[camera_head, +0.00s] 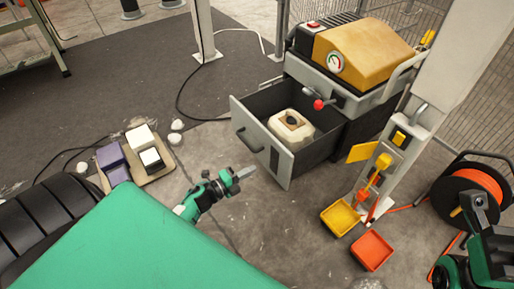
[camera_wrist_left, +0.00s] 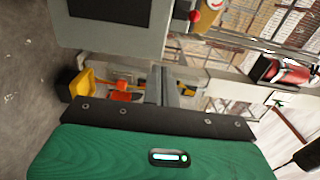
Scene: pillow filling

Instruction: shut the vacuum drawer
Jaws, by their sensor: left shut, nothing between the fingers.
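The vacuum drawer (camera_head: 262,143) is pulled out from the grey machine with the yellow top (camera_head: 362,52). Its grey front panel has a dark handle (camera_head: 247,140), and a cream container (camera_head: 291,129) sits inside. My left gripper (camera_head: 245,172) is shut and empty, in front of the panel's lower part and below the handle in the head view. I cannot tell whether it touches the panel. In the left wrist view, the closed fingers (camera_wrist_left: 162,86) point toward a grey panel (camera_wrist_left: 140,38) with a dark rectangle.
A grey post with yellow tools stands right of the drawer. A yellow tray (camera_head: 340,218) and an orange tray (camera_head: 372,250) lie on the floor. An orange cable reel (camera_head: 474,193) is at right. A board with purple and white blocks (camera_head: 155,176) lies at left.

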